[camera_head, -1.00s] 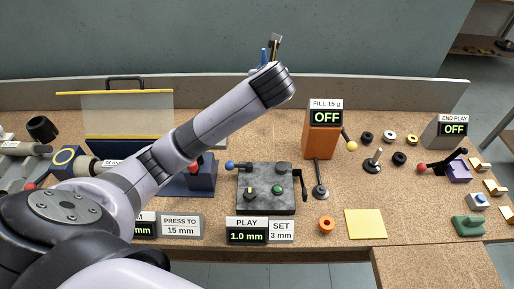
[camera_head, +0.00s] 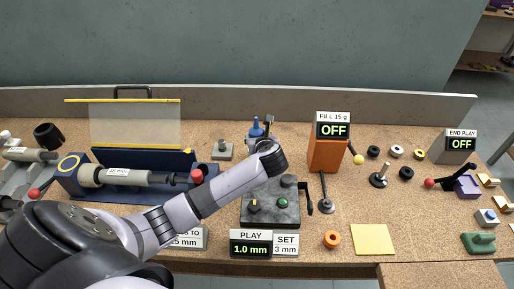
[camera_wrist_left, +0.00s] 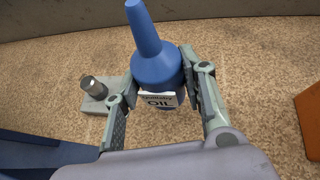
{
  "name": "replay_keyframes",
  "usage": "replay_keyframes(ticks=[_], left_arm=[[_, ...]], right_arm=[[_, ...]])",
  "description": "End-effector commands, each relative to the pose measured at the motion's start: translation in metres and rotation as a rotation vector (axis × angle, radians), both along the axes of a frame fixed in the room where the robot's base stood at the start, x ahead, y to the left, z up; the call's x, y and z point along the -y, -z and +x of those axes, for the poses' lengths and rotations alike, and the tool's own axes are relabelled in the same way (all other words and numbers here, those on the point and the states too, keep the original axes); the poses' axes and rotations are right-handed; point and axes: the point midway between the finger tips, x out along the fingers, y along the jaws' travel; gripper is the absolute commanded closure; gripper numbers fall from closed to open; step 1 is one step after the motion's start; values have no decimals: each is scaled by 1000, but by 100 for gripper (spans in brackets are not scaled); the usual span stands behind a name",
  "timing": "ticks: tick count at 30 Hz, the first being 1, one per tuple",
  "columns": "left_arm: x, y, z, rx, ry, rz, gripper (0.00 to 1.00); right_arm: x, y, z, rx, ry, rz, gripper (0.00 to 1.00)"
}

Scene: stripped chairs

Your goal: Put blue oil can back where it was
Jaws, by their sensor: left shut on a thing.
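The blue oil can (camera_head: 256,131) is at the back of the bench, upright, with its nozzle up. In the left wrist view the oil can (camera_wrist_left: 157,68) shows a white label reading OIL. My left gripper (camera_head: 264,130) is shut on the can, with one finger on each side in the left wrist view (camera_wrist_left: 160,76). My forearm hides part of the can in the head view. The can's base is hidden, so I cannot tell whether it touches the bench. My right gripper is not in view.
A small grey block with a metal post (camera_head: 222,150) stands left of the can. A blue press with a clear guard (camera_head: 135,122) is farther left. An orange filler box (camera_head: 325,155) stands to the right. A low back wall (camera_head: 390,108) runs behind.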

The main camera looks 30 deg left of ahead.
Motion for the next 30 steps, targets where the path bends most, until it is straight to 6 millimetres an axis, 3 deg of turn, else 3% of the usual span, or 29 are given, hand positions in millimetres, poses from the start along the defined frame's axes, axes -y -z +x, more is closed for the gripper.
replay_keyframes(ticks=[9,22,23,30], left_arm=[[0,41,0,-2,0,0,100],[0,47,0,0,0,0,100],[0,48,0,0,0,0,61],[0,47,0,-1,0,-1,45]], right_arm=[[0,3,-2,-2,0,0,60],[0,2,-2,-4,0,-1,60],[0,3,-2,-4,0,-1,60],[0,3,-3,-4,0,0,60]])
